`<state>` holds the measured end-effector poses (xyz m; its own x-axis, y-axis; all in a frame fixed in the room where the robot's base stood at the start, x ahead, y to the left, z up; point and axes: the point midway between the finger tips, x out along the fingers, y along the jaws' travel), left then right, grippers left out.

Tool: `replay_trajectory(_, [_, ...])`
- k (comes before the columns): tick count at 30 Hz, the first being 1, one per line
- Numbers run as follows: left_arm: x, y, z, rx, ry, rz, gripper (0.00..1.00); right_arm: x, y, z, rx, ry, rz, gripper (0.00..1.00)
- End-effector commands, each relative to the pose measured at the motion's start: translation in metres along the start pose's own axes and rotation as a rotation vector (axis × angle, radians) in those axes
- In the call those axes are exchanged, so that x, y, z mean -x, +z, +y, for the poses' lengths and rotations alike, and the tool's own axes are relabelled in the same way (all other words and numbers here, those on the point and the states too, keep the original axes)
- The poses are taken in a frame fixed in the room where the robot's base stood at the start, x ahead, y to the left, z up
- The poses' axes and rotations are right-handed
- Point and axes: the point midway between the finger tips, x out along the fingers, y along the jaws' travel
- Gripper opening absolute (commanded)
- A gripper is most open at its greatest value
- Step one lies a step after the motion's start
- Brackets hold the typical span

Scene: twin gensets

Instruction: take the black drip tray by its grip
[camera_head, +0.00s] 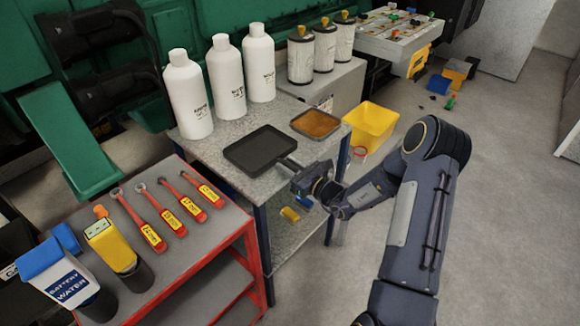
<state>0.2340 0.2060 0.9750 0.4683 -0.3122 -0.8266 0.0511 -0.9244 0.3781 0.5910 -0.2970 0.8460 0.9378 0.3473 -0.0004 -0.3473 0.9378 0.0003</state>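The black drip tray (260,151) lies flat on the grey metal bench (218,152), near its front edge. Its short grip (288,163) points right towards the bench's front edge. My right gripper (299,178) is at that edge, right by the end of the grip. The gripper's fingers are small and dark here, and I cannot tell whether they are around the grip or only beside it, or how far apart they are. My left gripper is not in view.
A tray with an orange-brown inside (316,124) lies right of the drip tray. Three white bottles (228,82) and several canisters (325,46) stand behind. A red-framed cart (165,250) with red-handled tools is at front left. A yellow bin (370,127) stands beyond the bench.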

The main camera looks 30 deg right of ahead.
Motion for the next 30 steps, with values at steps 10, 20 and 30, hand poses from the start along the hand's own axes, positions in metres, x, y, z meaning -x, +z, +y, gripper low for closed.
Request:
replay_trajectory(10, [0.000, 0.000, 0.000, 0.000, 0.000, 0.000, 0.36, 0.000, 0.000, 0.000, 0.000, 0.000, 0.000, 0.00])
replay_trajectory(20, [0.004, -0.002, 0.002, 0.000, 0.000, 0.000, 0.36, 0.000, 0.009, 0.000, 0.001, 0.000, -0.003, 0.00])
replay_trajectory(30, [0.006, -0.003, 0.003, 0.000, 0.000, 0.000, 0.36, 0.014, 0.013, -0.001, 0.000, -0.002, -0.001, 0.00])
